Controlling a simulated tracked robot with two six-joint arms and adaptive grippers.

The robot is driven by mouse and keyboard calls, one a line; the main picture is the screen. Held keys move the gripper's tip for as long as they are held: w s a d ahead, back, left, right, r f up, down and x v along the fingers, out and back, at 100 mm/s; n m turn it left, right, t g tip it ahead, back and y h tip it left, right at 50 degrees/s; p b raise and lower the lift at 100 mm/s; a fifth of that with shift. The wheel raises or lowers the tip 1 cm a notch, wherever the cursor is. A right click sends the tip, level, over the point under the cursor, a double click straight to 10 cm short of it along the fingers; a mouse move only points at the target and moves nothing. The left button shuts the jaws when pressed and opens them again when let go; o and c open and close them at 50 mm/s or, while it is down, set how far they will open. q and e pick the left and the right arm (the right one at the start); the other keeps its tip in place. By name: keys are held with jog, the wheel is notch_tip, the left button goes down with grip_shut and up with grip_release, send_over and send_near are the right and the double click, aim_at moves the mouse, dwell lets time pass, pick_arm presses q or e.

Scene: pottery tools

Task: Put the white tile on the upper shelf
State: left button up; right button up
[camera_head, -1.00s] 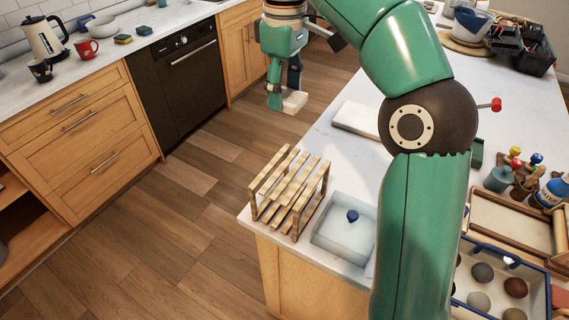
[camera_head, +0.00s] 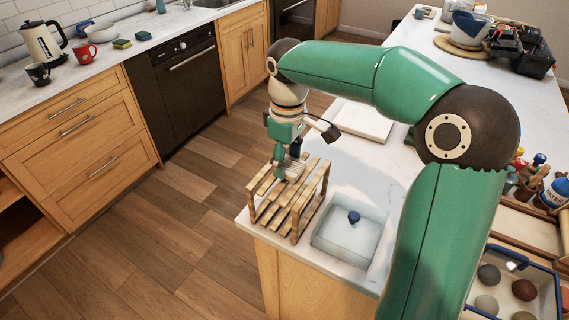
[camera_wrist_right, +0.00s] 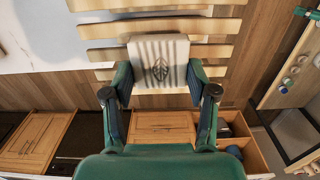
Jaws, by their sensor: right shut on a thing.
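My right gripper (camera_head: 284,170) is shut on the white tile (camera_head: 291,169), over the far end of the slatted wooden rack (camera_head: 307,191). In the right wrist view the tile (camera_wrist_right: 158,63) is a pale square with a dark leaf mark and stripes, held between both fingers (camera_wrist_right: 160,88). The rack's slats (camera_wrist_right: 160,29) show behind the tile there. The rack has an upper and a lower row of slats. I cannot tell whether the tile touches the upper slats. My left gripper is not in view.
A clear bin with a blue knob (camera_head: 352,217) stands right of the rack on the white counter (camera_head: 385,210). A pale slab (camera_head: 361,121) lies beyond. The rack stands near the counter's left edge, above the wooden floor (camera_head: 190,225).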

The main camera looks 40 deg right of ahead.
aim_at(287, 164)
jog(key=shift+f, duration=0.5)
jog(key=shift+f, duration=0.1)
jog(key=o, duration=1.2)
notch_tip(287, 164, up, 12)
jog(key=p, duration=0.1)
